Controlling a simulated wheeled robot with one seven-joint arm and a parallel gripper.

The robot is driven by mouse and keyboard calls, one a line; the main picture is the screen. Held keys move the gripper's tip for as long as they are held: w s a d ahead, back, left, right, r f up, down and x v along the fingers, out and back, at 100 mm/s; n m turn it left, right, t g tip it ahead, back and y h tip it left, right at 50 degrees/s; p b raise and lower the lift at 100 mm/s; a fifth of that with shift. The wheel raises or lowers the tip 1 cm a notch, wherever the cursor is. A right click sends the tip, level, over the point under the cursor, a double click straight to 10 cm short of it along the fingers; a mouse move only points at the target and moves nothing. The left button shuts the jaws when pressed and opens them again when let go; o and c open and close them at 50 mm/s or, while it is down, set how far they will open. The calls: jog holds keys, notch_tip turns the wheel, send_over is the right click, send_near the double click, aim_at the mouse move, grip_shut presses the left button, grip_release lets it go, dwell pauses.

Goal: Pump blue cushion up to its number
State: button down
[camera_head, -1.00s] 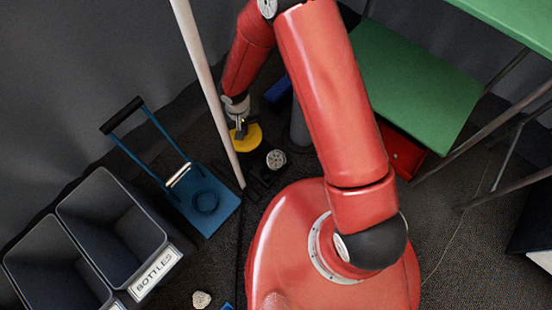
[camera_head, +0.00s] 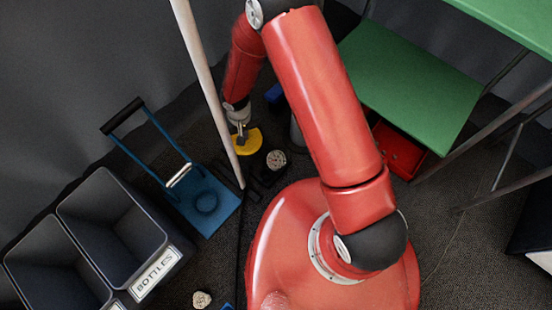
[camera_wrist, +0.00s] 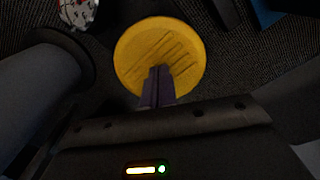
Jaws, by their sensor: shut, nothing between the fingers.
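My gripper (camera_head: 242,134) is shut and empty, pointing down at a round yellow pad (camera_head: 250,143). In the wrist view my fingertips (camera_wrist: 160,72) overlap the near part of the ridged yellow pad (camera_wrist: 160,45); they look to be at or just above its surface, and contact is unclear. A round dial (camera_head: 276,160) lies right of the pad and shows at the top left of the wrist view (camera_wrist: 77,12); its reading is too small to tell. A blue thing (camera_head: 274,93), possibly the cushion, is mostly hidden behind my arm.
A blue trolley (camera_head: 203,200) and dark bins, one labelled BOTTLES (camera_head: 157,272), stand at left. A pale slanted pole (camera_head: 205,75) passes close to my gripper. A grey cylinder (camera_head: 296,133) is beside the pad. A green bench (camera_head: 420,90) stands at right over a red box (camera_head: 398,150).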

notch_tip(320, 180, up, 7)
jog(key=p, duration=0.4)
jog(key=shift+r, duration=0.1)
dwell(1.3)
notch_tip(320, 180, up, 4)
jog(key=n+p, duration=0.4)
jog(key=p, duration=0.1)
jog(key=shift+f+n+b, duration=0.55)
jog(key=shift+f+b, duration=0.3)
jog(key=shift+f, duration=0.65)
jog(key=shift+f+n+b, duration=0.55)
jog(key=shift+f+b, duration=0.3)
jog(key=shift+f, duration=0.65)
jog(key=shift+f, duration=0.1)
